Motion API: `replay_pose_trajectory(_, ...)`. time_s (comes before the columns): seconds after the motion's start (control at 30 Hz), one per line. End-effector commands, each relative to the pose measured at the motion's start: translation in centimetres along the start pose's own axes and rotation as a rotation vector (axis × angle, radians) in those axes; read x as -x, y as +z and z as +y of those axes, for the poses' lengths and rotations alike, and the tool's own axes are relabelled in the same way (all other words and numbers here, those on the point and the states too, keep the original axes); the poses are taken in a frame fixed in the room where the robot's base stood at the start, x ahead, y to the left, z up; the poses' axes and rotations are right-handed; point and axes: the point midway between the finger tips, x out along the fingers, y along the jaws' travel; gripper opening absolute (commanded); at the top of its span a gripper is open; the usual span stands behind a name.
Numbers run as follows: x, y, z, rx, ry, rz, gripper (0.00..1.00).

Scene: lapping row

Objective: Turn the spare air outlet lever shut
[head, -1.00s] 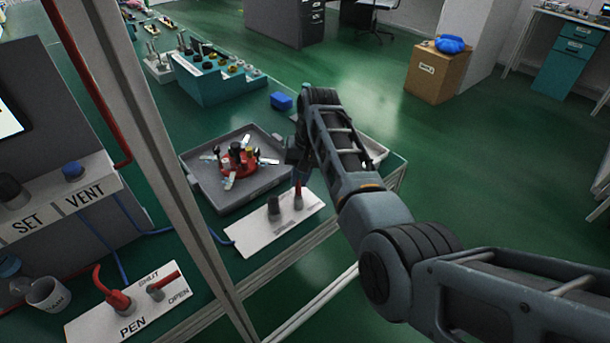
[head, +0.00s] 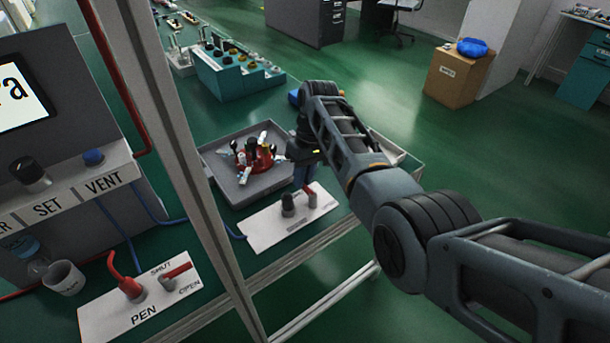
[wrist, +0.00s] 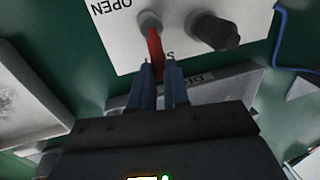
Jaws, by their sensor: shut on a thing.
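The spare air outlet is a white plate (head: 268,228) on the green bench, with a dark grey stub (head: 288,205) and a red lever (head: 312,199) on a grey pivot. In the wrist view the lever (wrist: 154,42) runs from its pivot down between the two blue fingers of my gripper (wrist: 159,74), which is shut on its free end. The word OPEN is upside down left of the pivot; an S shows right of the lever, the rest hidden by my fingers. In the head view my gripper (head: 305,178) is just behind the plate, its fingertips hard to make out.
A grey tray (head: 222,158) with a red holder of tools stands behind the plate. Nearer left is another plate (head: 105,312), marked PEN, with its own red lever (head: 178,271). A grey frame post (head: 185,150) stands left; a pale tray (head: 385,150) lies behind my arm.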

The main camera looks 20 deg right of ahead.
Motion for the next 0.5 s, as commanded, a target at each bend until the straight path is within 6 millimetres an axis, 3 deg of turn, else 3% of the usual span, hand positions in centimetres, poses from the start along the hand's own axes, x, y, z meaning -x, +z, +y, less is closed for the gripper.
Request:
replay_pose_trajectory(0.47, 0.0, -0.02, -0.07, 0.014, 0.0, -0.002, 0.0)
replay_pose_trajectory(0.5, 0.0, -0.03, -0.07, 0.014, 0.0, -0.002, 0.18)
